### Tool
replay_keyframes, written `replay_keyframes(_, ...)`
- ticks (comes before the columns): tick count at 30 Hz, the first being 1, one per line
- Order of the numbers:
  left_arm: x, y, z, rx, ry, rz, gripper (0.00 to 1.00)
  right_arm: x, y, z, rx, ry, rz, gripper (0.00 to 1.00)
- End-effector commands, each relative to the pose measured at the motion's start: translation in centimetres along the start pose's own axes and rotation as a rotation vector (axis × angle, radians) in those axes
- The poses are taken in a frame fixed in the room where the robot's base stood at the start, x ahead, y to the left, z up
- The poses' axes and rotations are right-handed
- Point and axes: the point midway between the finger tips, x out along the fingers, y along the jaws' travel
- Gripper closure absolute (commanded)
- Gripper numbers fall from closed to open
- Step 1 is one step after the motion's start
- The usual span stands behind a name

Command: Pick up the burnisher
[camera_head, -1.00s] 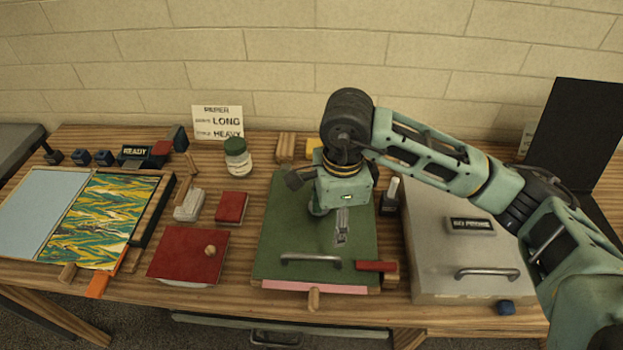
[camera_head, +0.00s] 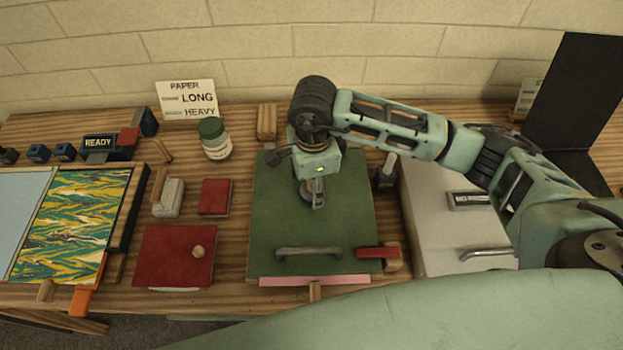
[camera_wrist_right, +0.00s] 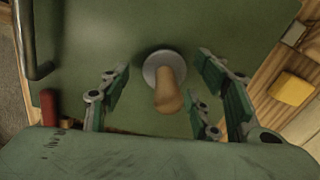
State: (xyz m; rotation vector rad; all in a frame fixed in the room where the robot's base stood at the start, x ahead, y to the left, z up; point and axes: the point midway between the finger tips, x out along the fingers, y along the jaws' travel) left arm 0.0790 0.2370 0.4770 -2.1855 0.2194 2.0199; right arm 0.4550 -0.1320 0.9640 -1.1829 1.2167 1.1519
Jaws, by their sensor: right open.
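A tool with a pale wooden handle and a round grey base, which looks like the burnisher (camera_wrist_right: 165,80), stands on the green board (camera_head: 345,225). In the right wrist view its handle points up toward the camera, between the spread fingers of my right gripper (camera_wrist_right: 165,100). The fingers are open on both sides of the handle, apart from it. In the head view my right gripper (camera_head: 313,190) points down over the middle of the board and mostly hides the tool. My left gripper is not in view.
The board has a metal bar handle (camera_head: 308,252) at its front. A red-headed block (camera_head: 378,253) lies at its front right corner. A grey lidded box (camera_head: 430,230) is on the right. A red board (camera_head: 173,257) and a jar (camera_head: 214,140) are on the left.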

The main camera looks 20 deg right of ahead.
Motion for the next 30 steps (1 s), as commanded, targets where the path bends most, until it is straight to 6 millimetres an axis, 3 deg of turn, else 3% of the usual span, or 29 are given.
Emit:
replay_keyframes(5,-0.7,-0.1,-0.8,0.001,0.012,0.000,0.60,1.6,0.0,0.0,0.001,-0.001,0.000,0.43)
replay_keyframes(12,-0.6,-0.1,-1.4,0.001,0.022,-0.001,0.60,1.8,-0.1,0.0,0.000,-0.001,-0.002,0.44)
replay_keyframes(27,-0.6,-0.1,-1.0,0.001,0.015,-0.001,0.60,1.7,-0.1,0.0,0.000,-0.001,-0.001,0.88)
replay_keyframes(30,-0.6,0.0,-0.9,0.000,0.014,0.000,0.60,1.7,-0.1,0.0,0.000,-0.001,-0.002,0.91)
